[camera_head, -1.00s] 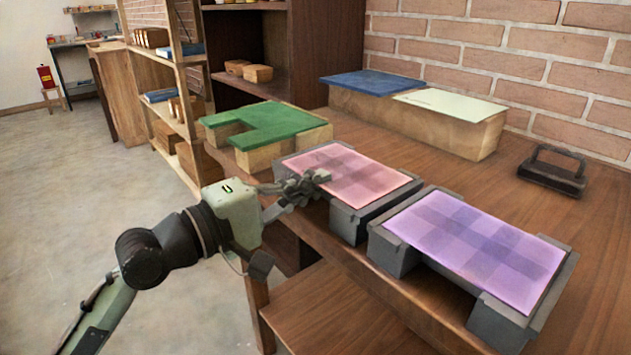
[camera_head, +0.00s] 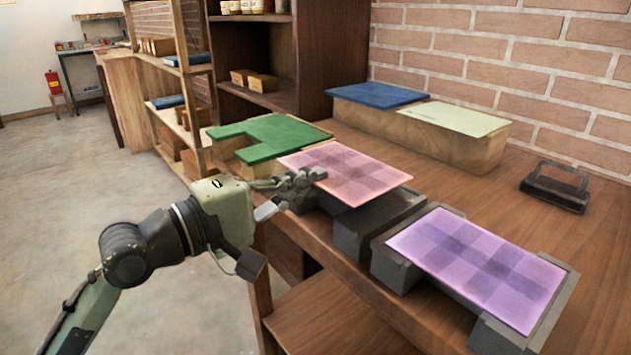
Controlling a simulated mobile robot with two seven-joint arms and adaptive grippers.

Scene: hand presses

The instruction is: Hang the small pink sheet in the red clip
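The small pink checked sheet (camera_head: 352,172) is held flat and level, a little above a dark grey two-part stand (camera_head: 372,226) on the bench. My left gripper (camera_head: 305,179) has its fingers at the sheet's left front edge and looks shut on it. The lower finger is partly hidden under the sheet. My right gripper is out of view. I see no red clip in this view.
A purple checked sheet (camera_head: 478,262) lies on a second grey stand to the right. Blue (camera_head: 378,95) and pale green (camera_head: 452,119) sheets lie behind. A dark press (camera_head: 556,186) stands at right.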

